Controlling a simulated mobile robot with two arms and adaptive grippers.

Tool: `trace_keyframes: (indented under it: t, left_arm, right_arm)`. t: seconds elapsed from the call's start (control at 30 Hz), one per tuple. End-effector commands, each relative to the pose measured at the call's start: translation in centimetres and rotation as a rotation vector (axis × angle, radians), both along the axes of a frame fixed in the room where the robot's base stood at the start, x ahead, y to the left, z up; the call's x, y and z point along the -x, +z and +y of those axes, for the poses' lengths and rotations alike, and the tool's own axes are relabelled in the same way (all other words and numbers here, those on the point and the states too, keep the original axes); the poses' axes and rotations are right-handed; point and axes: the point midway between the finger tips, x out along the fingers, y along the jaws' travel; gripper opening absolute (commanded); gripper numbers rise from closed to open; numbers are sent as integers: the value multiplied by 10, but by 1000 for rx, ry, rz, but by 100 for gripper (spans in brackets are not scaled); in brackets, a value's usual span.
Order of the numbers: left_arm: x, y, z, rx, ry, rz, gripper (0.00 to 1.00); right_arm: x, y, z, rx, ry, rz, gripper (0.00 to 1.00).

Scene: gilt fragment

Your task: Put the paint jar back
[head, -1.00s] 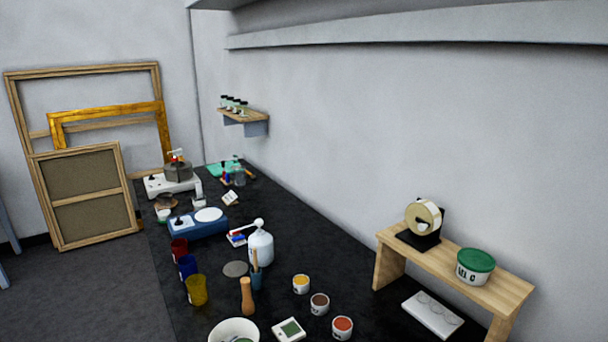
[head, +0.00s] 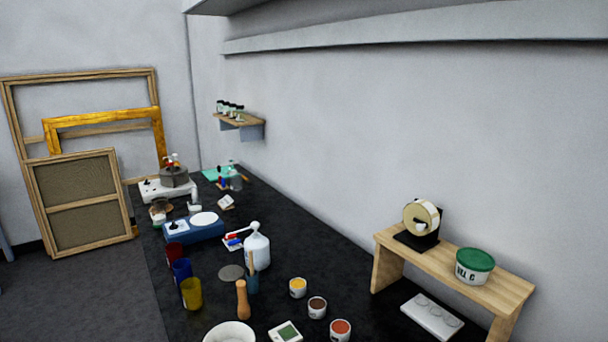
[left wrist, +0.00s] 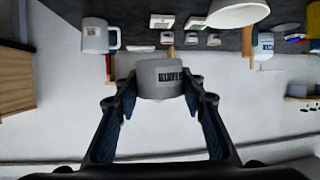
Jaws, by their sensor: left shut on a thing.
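In the left wrist view my left gripper (left wrist: 158,92) is shut on a pale grey jar (left wrist: 158,70) with a dark printed label. The jar sits between the two fingers, and its contents cannot be seen. The head view shows neither gripper nor this held jar. Small open paint pots stand on the dark bench (head: 300,245) in the head view: yellow (head: 298,288), brown (head: 317,308) and orange-red (head: 340,329). My right gripper is in neither view.
A wooden riser (head: 385,268) carries a tape roll (head: 421,219) and a green-lidded tub (head: 474,267); a white slab (head: 432,317) with round recesses lies under it. A bowl (head: 229,333), wooden-handled tool (head: 242,299) and pump bottle (head: 257,249) crowd the bench. A mug (left wrist: 95,38) shows in the wrist view.

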Motion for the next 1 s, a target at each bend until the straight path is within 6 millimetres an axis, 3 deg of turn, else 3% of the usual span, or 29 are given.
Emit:
trace_keyframes:
  t: [0.3,1.0]
  left_arm:
    - [19,26,8,1,-104,-1,5]
    - [20,27,8,3,-108,3,5]
  right_arm:
    - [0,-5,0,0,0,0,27]
    - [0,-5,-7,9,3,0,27]
